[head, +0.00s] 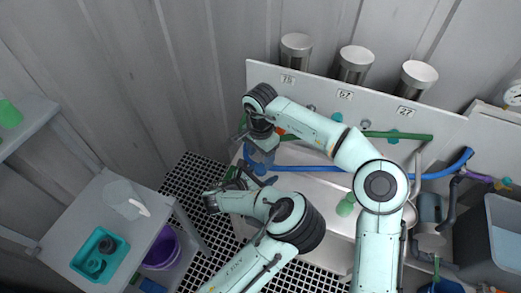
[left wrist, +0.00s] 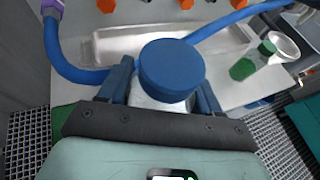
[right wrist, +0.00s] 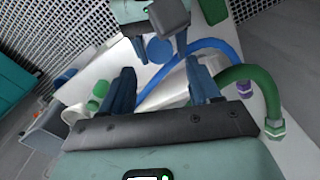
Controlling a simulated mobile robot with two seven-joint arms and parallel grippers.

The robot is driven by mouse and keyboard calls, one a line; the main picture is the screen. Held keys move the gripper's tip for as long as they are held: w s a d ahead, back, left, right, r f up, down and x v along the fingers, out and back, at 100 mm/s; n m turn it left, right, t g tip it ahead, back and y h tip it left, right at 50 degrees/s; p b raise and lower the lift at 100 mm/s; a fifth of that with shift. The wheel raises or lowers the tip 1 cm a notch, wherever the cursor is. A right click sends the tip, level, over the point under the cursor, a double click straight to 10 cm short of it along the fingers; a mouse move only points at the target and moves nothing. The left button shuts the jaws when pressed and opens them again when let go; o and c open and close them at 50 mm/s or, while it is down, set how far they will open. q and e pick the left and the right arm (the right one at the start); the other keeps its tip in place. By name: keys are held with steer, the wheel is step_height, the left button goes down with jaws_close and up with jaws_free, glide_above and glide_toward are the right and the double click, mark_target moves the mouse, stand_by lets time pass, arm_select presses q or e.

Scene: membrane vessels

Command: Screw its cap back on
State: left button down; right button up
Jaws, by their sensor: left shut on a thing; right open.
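The blue cap (left wrist: 172,68) is a round disc on top of a pale vessel (left wrist: 160,103) in the left wrist view. My left gripper (left wrist: 163,90) is shut on this vessel, its dark blue fingers on either side just below the cap. Whether the cap is threaded tight or only rests there I cannot tell. In the right wrist view the cap (right wrist: 158,50) shows beyond my open right gripper (right wrist: 161,88), whose fingers are apart with nothing between them. In the head view both grippers meet near the bench's left end, and the vessel is mostly hidden.
A steel basin (left wrist: 105,45) lies beyond the cap. A blue hose (head: 305,168) and a green hose (head: 400,135) run along the bench. At left, a side table (head: 75,225) holds a teal tray (head: 82,262).

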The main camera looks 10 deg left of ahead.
mark_target(260, 168)
step_height(260, 168, down, 6)
stand_by(0.4)
steer(key=c, duration=1.1)
steer(key=m, duration=0.3)
steer(key=o, duration=1.2)
steer(key=shift+r, duration=0.1)
